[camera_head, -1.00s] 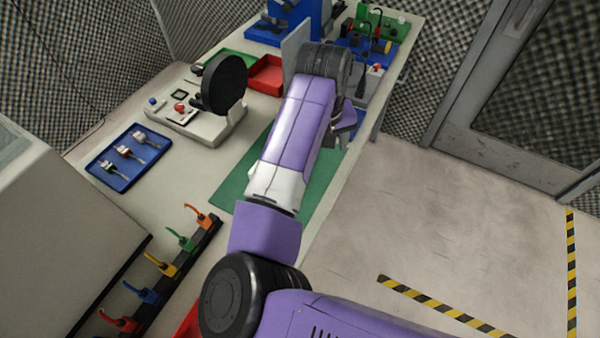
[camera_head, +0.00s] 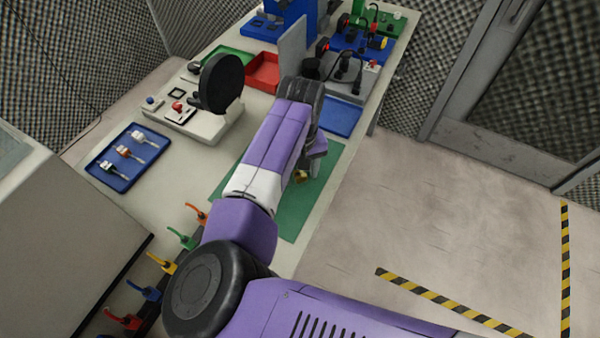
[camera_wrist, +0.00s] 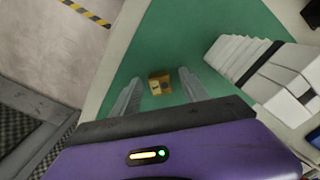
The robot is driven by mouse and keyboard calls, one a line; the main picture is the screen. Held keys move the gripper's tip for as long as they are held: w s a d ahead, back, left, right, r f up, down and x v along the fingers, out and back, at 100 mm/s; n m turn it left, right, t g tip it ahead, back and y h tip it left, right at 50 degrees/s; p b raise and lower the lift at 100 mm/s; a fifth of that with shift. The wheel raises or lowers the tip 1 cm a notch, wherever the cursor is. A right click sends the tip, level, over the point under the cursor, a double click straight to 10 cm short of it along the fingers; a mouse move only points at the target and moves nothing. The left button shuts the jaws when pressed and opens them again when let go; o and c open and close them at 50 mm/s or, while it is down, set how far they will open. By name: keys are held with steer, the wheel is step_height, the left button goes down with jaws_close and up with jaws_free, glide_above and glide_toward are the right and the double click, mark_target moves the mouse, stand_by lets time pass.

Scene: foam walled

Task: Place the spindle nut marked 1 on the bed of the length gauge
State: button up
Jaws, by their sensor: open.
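A small brass block, which looks like the spindle nut (camera_wrist: 160,84), lies on the green mat (camera_wrist: 180,30). Dark marks show on it, too small to read. In the head view the brass nut (camera_head: 301,176) shows on the mat just below my gripper (camera_head: 314,150). In the wrist view my gripper (camera_wrist: 160,76) is open, one finger to each side of the nut, with gaps on both sides. I cannot tell the remaining height. A pale base with a black round disc (camera_head: 221,84) stands left of my arm; I cannot tell whether it is the length gauge.
A blue tray (camera_head: 128,178) holds several small tools. A row of coloured handles (camera_head: 162,262) lines the bench's near left. Red (camera_head: 265,72) and blue (camera_head: 341,117) trays lie farther back, around a grey fixture with an upright plate (camera_head: 294,47). The floor is clear at right.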

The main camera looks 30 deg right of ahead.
jaws_close()
stand_by(0.4)
